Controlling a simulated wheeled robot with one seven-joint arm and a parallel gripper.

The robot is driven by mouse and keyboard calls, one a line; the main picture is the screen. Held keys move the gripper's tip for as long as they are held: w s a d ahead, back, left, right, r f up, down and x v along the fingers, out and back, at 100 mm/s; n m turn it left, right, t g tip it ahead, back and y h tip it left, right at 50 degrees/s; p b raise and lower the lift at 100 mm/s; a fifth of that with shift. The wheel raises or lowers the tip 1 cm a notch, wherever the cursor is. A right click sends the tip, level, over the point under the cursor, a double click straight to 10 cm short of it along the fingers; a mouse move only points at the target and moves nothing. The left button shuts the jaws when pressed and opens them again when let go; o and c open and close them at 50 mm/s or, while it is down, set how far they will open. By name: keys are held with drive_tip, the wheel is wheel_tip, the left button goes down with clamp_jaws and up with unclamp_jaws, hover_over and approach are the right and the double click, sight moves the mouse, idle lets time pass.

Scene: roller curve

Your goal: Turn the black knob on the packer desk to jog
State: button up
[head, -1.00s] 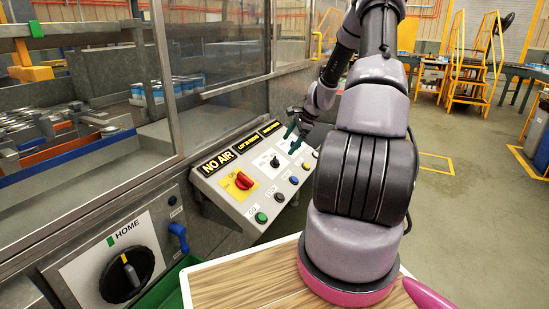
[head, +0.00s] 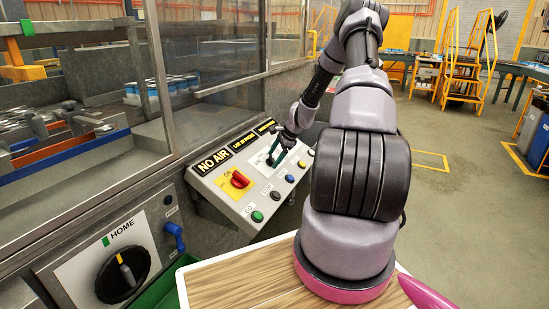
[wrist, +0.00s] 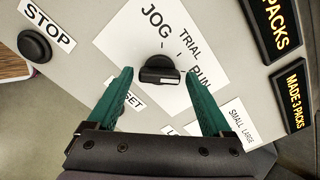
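The black knob (wrist: 159,70) sits on a white plate lettered JOG, TRIAL and RUN, and its grip bar lies roughly level across the wrist picture. I cannot tell for sure which word it points to. My gripper (wrist: 159,74) is open, with a green finger on each side of the knob. The fingertips are apart from the knob in the picture; their height above it is unclear.
On the desk are a red switch (head: 239,179) on a yellow plate, a green button (head: 257,216) and a black STOP button (wrist: 34,46). Black signs (wrist: 271,27) line the back edge. A glass-panelled guard (head: 215,55) stands behind the desk. A HOME dial (head: 123,275) is at lower left.

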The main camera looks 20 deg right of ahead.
drive_tip(key=c, duration=1)
drive_tip(key=shift+n, duration=0.3)
drive_tip(key=n, duration=0.8)
drive_tip(key=shift+n, duration=0.4)
drive_tip(key=n, duration=0.4)
drive_tip(key=shift+n, duration=2.2)
